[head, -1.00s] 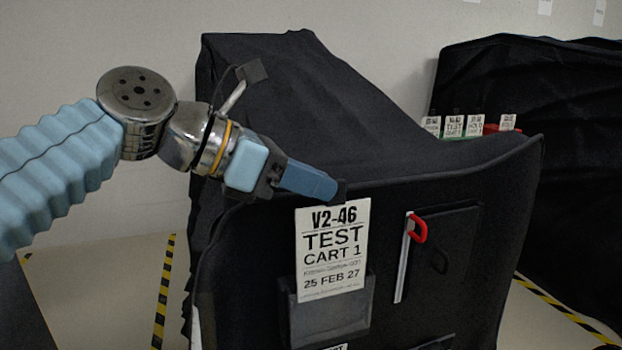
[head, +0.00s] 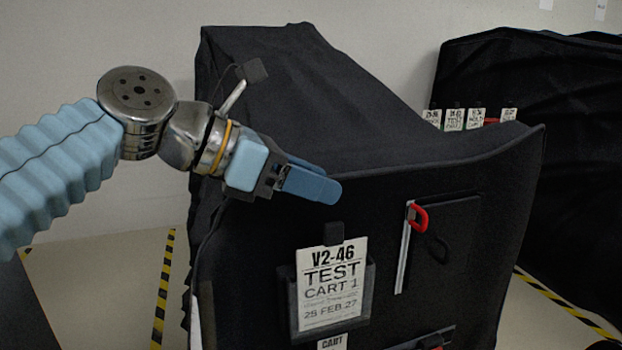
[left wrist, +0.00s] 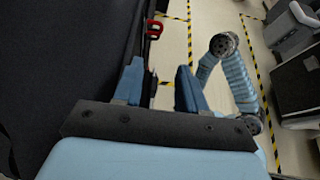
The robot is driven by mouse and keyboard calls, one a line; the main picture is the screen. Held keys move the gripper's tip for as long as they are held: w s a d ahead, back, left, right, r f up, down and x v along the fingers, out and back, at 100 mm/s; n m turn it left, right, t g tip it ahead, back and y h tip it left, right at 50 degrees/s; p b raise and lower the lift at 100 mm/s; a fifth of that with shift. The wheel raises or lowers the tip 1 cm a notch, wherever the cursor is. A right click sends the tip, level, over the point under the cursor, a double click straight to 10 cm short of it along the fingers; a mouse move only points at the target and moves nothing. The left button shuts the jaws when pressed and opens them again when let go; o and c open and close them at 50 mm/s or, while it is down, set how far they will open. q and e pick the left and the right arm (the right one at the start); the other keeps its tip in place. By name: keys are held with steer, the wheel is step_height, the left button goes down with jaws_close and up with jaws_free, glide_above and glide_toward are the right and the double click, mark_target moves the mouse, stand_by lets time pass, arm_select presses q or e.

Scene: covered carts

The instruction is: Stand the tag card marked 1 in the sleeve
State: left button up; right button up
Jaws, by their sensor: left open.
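The white tag card (head: 331,285), printed "V2-46 TEST CART 1", stands in the dark sleeve (head: 368,292) on the front of the covered cart. It leans slightly, and its black top tab (head: 334,233) sticks up above the sleeve. The print stays readable inside the sleeve frame. My left gripper (head: 332,190) is open and empty, above the tab and apart from it. In the left wrist view its two blue fingers (left wrist: 158,80) are spread with nothing between them. My right gripper cannot be made out in either view.
A red hook-like handle (head: 418,218) hangs on the cart front to the right of the sleeve. Another label (head: 332,342) shows below. Several small tags (head: 453,119) stand on the cart behind. Striped tape (head: 163,290) marks the floor.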

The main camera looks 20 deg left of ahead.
arm_select(q)
steer(key=p+v, duration=0.1)
steer(key=v, duration=1.2)
steer(key=shift+s+a, duration=0.25)
steer(key=shift+a, duration=0.05)
